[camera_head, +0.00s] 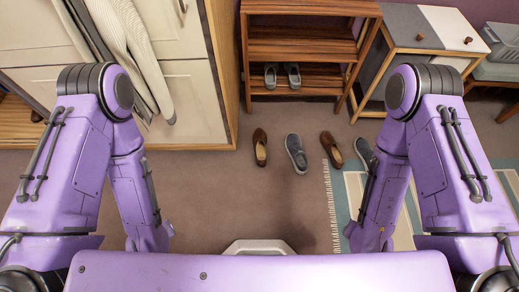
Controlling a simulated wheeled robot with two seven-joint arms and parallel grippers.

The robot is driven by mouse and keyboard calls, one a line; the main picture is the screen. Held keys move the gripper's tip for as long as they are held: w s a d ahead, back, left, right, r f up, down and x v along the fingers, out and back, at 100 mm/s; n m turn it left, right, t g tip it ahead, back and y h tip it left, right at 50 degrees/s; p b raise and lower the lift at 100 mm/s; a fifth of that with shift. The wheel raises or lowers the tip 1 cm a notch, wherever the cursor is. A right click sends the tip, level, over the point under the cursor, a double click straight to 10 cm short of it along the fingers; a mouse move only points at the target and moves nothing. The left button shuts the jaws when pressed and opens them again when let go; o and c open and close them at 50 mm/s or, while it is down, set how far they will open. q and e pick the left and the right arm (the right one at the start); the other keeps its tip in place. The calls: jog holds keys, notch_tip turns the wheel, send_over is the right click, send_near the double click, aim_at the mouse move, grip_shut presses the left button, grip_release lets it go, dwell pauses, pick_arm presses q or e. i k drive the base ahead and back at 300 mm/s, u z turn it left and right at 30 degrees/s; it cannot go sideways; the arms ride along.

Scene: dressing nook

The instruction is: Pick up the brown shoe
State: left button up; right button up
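Two brown shoes stand apart on the carpet in front of the wooden rack. One brown shoe (260,148) is left of a grey shoe (296,154); the other brown shoe (331,150) is right of that grey shoe, near the rug's fringe. Both look like low slip-ons, and nothing touches them. Another grey shoe (364,152) stands further right, close to my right arm in the picture. My two purple arms hang down at the left and right sides. Neither gripper shows; both are outside the picture or hidden.
The wooden shoe rack (300,48) holds a grey pair (282,76) on its lower shelf. A white wardrobe (187,100) with hanging clothes is left, a small cabinet (408,28) right. A striped rug (354,192) lies at right. Carpet before the shoes is clear.

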aim_at(260, 137)
jog(key=z, duration=0.5)
jog(key=k, duration=0.6)
jog(key=z, duration=0.9)
jog(key=i, duration=1.7)
jog(key=u, duration=1.2)
jog(key=i, duration=0.5)
jog(key=u, duration=0.45)
